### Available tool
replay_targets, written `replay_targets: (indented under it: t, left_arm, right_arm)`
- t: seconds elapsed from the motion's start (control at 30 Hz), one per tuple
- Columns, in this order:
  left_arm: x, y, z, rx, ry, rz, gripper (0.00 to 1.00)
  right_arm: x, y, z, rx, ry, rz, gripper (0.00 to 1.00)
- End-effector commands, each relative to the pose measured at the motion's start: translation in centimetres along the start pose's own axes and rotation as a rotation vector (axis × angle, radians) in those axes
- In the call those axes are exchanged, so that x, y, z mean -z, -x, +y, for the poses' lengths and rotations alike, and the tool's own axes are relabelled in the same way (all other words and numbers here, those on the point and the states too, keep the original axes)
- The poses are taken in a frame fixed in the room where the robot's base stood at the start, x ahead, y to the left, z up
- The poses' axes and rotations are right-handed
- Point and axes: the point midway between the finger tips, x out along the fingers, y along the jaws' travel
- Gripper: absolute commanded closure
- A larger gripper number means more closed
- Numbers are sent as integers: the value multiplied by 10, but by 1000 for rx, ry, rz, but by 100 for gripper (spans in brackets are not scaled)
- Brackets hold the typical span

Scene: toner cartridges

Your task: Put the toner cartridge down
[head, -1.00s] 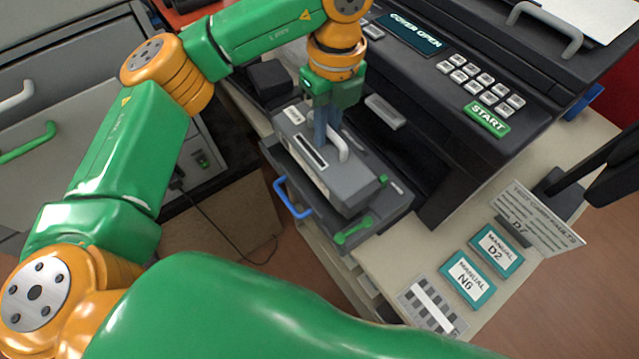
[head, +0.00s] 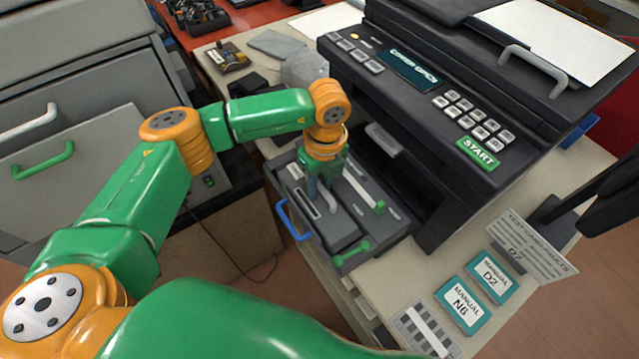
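The grey toner cartridge (head: 323,222), with a pale handle and a dark slotted label, sits low in the left bay of the printer's pulled-out tray (head: 393,222). How fully it is seated I cannot tell. My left gripper (head: 321,192) points down over it, with its fingers at the handle; they look shut on it, though the wrist partly hides the grip. A green lever (head: 349,252) is at the tray's front, and a blue handle (head: 291,220) is at its left. My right gripper is not in view.
The printer (head: 440,110) stands right behind the tray, its display reading COVER OPEN. Manuals D2 (head: 492,275) and N6 (head: 464,305) and a text card (head: 528,245) lie on the table at the right. A grey drawer cabinet (head: 70,120) stands at the left.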

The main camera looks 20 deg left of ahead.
Motion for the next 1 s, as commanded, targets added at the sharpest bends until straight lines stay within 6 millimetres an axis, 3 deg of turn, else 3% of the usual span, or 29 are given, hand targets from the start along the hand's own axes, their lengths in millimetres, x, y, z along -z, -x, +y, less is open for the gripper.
replay_targets:
  t: [0.3,0.47,0.8,1.0]
  left_arm:
    - [0,0,0,0,0,0,53]
    - [0,11,-1,3,1,-2,53]
    - [0,93,-1,5,1,-2,53]
    - [0,120,0,1,-1,-1,53]
  right_arm:
    - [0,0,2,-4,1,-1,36]
    - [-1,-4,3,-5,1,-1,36]
    - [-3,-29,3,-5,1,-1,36]
    - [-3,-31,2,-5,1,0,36]
